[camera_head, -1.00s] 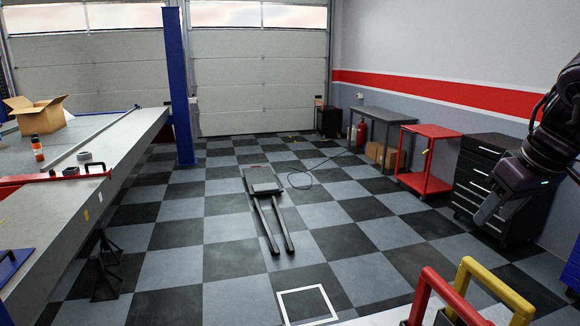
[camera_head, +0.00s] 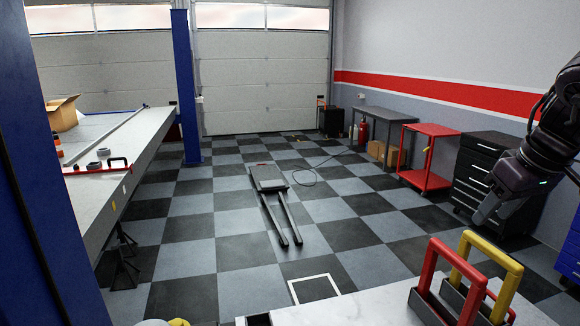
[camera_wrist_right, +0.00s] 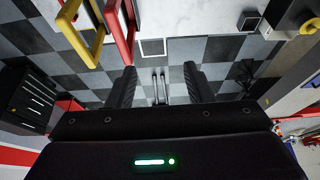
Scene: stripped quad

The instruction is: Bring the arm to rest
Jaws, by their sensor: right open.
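My right arm comes in at the right edge of the head view. Its gripper (camera_head: 490,208) hangs in the air in front of the black drawer cabinet (camera_head: 481,172). My left gripper does not show in these frames.
A white table (camera_head: 395,292) at the front right bears a red handle frame (camera_head: 427,275) and a yellow one (camera_head: 512,278). A blue post (camera_head: 45,170) stands close at left, before a long grey bench (camera_head: 140,135). The checkered floor between holds a dark floor jack (camera_head: 268,181).

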